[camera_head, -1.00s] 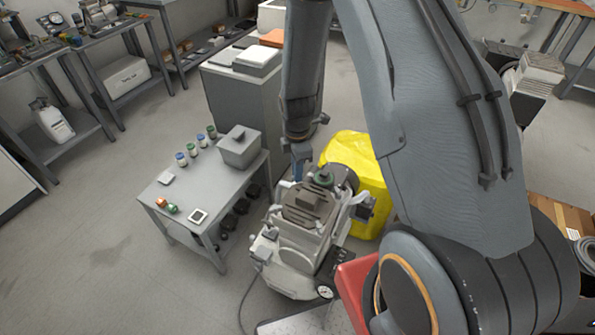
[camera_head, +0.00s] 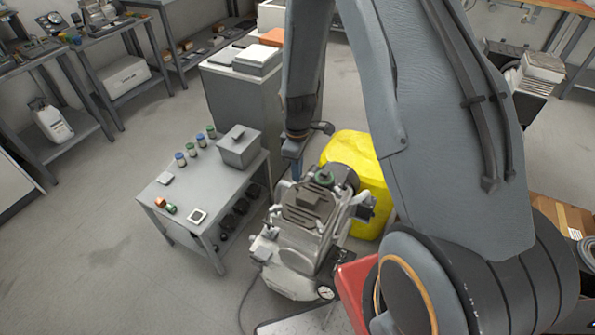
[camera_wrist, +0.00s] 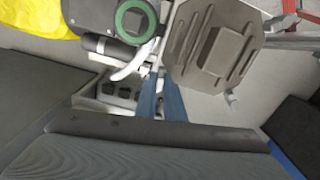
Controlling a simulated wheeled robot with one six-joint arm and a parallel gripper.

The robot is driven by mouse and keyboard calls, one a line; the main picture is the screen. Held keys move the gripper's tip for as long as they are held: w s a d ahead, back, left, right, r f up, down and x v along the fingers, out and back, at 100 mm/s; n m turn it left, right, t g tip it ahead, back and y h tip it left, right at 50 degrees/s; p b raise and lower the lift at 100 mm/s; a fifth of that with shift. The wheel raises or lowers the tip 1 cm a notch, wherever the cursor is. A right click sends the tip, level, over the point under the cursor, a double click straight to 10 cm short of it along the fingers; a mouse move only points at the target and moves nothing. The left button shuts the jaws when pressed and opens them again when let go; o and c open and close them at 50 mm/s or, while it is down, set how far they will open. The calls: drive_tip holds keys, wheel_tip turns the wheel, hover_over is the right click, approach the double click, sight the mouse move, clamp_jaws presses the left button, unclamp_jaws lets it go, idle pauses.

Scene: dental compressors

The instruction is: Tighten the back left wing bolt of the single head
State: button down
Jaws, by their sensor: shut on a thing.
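The single-head compressor (camera_head: 305,225) stands on the floor in the middle of the head view. Its ribbed cover (camera_wrist: 212,48) and a green ring (camera_wrist: 135,20) show in the wrist view. My gripper (camera_head: 296,172) points down at the compressor's back left side, with blue fingers. In the wrist view the fingers (camera_wrist: 160,80) are close together beside the ribbed cover, next to a pale lever-like part (camera_wrist: 132,66). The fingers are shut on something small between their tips. That looks like the wing bolt, but it is mostly hidden by the fingers.
A small grey table (camera_head: 185,200) with jars and a grey box (camera_head: 239,148) stands close on the left. A yellow container (camera_head: 362,165) stands just behind right of the compressor. A red object (camera_head: 355,290) is at front right. Floor at far left is clear.

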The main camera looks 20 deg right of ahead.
drive_tip(key=m, duration=0.5)
drive_tip(key=shift+m, duration=0.3)
drive_tip(key=m, duration=0.5)
drive_tip(key=shift+b, duration=0.4)
drive_tip(key=c, duration=1.9)
unclamp_jaws()
drive_tip(key=shift+o, duration=0.2)
drive_tip(key=shift+r, duration=0.1)
drive_tip(key=shift+r+b, duration=0.95)
drive_tip(key=shift+r, duration=2.9)
